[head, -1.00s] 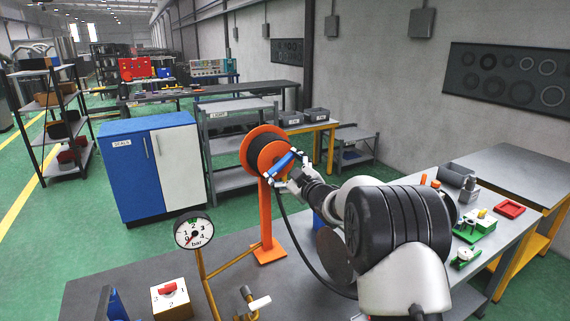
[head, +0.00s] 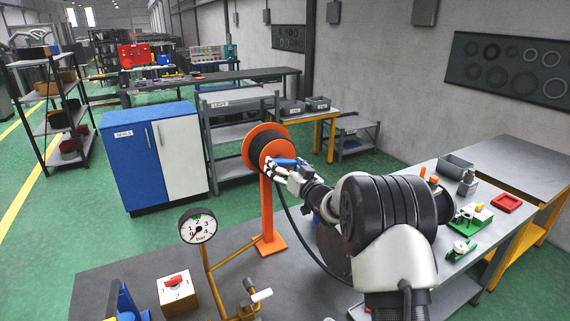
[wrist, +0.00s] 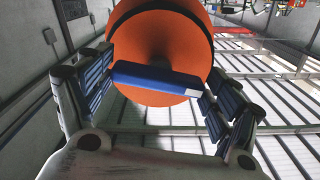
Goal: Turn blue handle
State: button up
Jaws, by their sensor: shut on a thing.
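The blue handle (head: 285,161) sticks out from the front of an orange hose reel (head: 255,140) on an orange post. My gripper (head: 276,168) is at the reel face and shut on the blue handle. In the wrist view the blue handle (wrist: 155,80) is a bar lying across the picture, tilted slightly down to the right, in front of the orange disc (wrist: 163,40). The fingers of my gripper (wrist: 158,88) stand on either side of it, at its two ends.
A dark hose hangs from the reel. A blue and white cabinet (head: 150,160) stands behind on the green floor.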

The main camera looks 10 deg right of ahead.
jog(key=shift+m, duration=0.6)
jog(key=o, duration=1)
jog(key=v, duration=1.2)
